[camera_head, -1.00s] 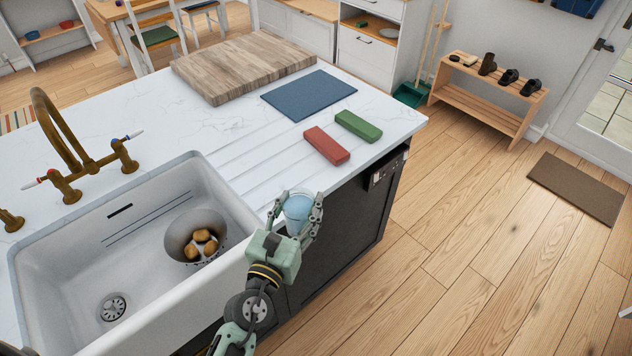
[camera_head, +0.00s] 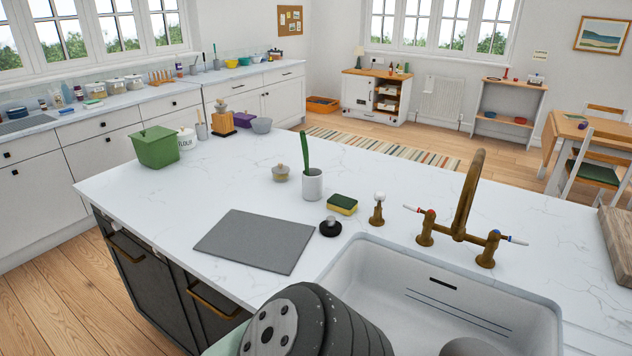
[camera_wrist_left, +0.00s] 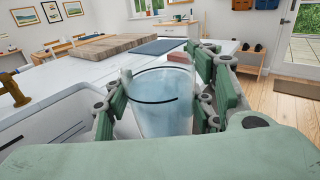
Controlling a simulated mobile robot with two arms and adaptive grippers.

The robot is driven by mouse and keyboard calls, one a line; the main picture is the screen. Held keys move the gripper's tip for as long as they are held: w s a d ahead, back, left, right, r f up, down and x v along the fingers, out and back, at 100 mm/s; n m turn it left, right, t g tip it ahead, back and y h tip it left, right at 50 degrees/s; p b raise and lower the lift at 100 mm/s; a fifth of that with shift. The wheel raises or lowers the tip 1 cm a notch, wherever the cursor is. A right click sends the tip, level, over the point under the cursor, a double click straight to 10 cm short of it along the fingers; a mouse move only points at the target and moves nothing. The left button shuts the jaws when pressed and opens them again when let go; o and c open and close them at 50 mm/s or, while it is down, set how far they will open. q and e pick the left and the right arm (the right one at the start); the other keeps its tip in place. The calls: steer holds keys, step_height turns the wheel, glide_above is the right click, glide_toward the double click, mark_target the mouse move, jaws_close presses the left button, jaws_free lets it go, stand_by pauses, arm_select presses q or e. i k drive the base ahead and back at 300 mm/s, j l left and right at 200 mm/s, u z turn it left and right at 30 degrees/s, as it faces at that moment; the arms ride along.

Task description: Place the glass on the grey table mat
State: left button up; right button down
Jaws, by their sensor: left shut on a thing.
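The glass (camera_wrist_left: 160,112) is clear with a light blue tint and shows in the left wrist view. My left gripper (camera_wrist_left: 166,92) is shut on it, with green finger pads on both sides, and its rim faces up. The grey table mat (camera_head: 255,242) lies bare and flat on the white island counter in the head view, left of the sink. The glass and my left gripper do not show in the head view now. My right gripper is in neither view.
The white sink (camera_head: 440,285) and brass tap (camera_head: 466,200) are right of the mat.

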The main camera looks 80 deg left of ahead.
mark_target(276, 242)
steer(key=i+j+u, duration=0.15)
steer(key=i+u, duration=0.3)
steer(key=i, duration=0.15)
steer(key=u, duration=2.5)
